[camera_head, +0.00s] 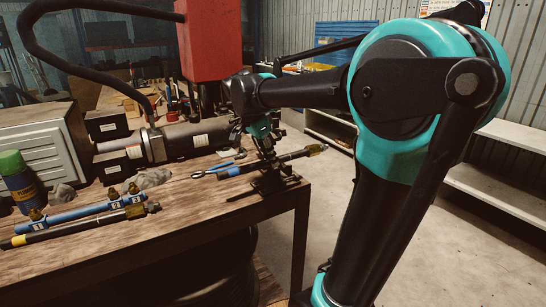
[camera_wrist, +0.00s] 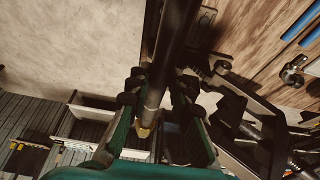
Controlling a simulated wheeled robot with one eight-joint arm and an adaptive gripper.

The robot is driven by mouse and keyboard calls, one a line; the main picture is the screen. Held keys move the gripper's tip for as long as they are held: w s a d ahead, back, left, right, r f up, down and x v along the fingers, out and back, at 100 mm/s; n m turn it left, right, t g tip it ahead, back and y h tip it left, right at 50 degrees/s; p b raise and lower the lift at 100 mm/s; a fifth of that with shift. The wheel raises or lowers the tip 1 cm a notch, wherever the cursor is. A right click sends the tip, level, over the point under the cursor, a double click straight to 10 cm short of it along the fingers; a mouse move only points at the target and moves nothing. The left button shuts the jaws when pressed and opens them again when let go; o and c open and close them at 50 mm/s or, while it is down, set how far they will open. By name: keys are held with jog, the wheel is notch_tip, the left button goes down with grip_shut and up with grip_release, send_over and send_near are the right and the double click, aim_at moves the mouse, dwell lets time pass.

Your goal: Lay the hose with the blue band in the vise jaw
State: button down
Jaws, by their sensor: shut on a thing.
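The hose with the blue band (camera_head: 232,171) is black, with a brass-coloured fitting at its right end. It lies slantwise just above or at the vise (camera_head: 272,183) on the table's front right corner; I cannot tell if it touches the jaw. My gripper (camera_head: 264,150) is shut on this hose, reaching down from above. In the wrist view the hose (camera_wrist: 174,38) runs between the fingers (camera_wrist: 158,88), its metal end (camera_wrist: 146,128) pointing down. The dark vise (camera_wrist: 246,118) shows right of the fingers. My fingers and arm hide part of the hose and jaw.
Another black hose with a yellow band (camera_head: 60,231) lies on the table's left, beside a blue numbered rack (camera_head: 80,214). Blue-handled pliers (camera_head: 212,169) lie near the vise. A crimper cylinder (camera_head: 190,140) and red machine (camera_head: 208,40) stand behind. Floor is clear right of the table.

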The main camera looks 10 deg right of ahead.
jog(key=shift+w+a+f, duration=0.3)
jog(key=shift+w+f, duration=0.4)
jog(key=shift+w, duration=0.2)
jog(key=shift+w+a+f, duration=0.3)
jog(key=shift+w+f, duration=0.45)
jog(key=shift+w, duration=0.2)
jog(key=shift+w+a+f, duration=0.3)
jog(key=shift+w+f, duration=0.4)
jog(key=shift+w, duration=0.2)
jog(key=shift+f, duration=0.6)
jog(key=shift+f, duration=0.2)
jog(key=c, duration=1.3)
grip_release()
jog(key=shift+r, duration=0.1)
